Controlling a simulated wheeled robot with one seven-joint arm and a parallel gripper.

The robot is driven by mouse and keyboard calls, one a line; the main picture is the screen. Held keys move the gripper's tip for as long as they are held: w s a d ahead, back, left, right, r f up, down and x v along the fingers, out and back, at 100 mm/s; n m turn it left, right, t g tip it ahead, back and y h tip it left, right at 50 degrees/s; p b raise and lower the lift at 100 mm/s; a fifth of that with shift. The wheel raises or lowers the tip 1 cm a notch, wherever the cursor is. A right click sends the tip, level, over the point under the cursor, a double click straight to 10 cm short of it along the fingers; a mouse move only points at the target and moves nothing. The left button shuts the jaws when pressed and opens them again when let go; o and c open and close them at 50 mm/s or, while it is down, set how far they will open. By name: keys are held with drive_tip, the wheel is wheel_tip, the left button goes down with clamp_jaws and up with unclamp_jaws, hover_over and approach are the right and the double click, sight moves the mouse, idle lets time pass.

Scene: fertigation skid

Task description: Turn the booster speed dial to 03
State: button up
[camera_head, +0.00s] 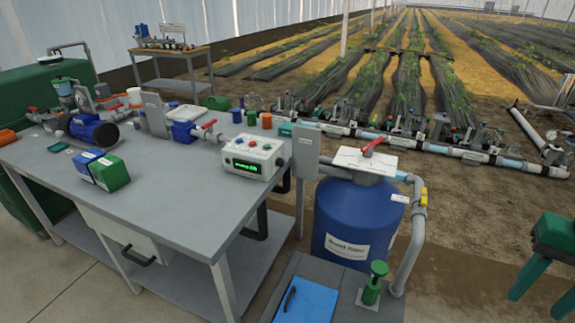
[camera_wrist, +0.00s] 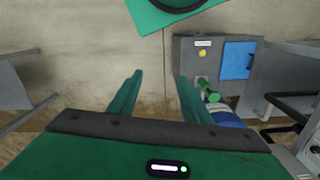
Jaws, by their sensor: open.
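A light grey control box (camera_head: 252,158) with a lit green display (camera_head: 246,167) sits at the right end of the grey bench. Several small knobs or buttons, some of them red, are on its top. The display's digits are too small to read, and I cannot tell which control is the booster speed dial. My green gripper (camera_head: 538,305) is at the far right of the head view, well apart from the box. In the wrist view my gripper (camera_wrist: 160,76) is open, with nothing between its fingers. The control box cannot be made out there.
A blue tank (camera_head: 345,225) with a red-handled valve (camera_head: 372,147) stands right of the bench (camera_head: 165,215). A grey stand with a blue panel (camera_head: 305,300) and a green-topped item (camera_head: 375,283) is in front. Blue-green boxes (camera_head: 105,171) lie on the bench.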

drive_tip(key=w+a+n+t, duration=0.2)
drive_tip(key=w+n, duration=0.4)
drive_tip(key=w, duration=1.2)
drive_tip(key=n+t+y, duration=0.5)
drive_tip(key=n+y, duration=0.7)
drive_tip(key=n, duration=0.3)
approach(284, 163)
drive_tip(key=x, duration=0.8)
drive_tip(key=shift+a, duration=0.2)
drive_tip(key=c, duration=1)
drive_tip(key=shift+d, duration=0.1)
drive_tip(key=shift+c, duration=0.2)
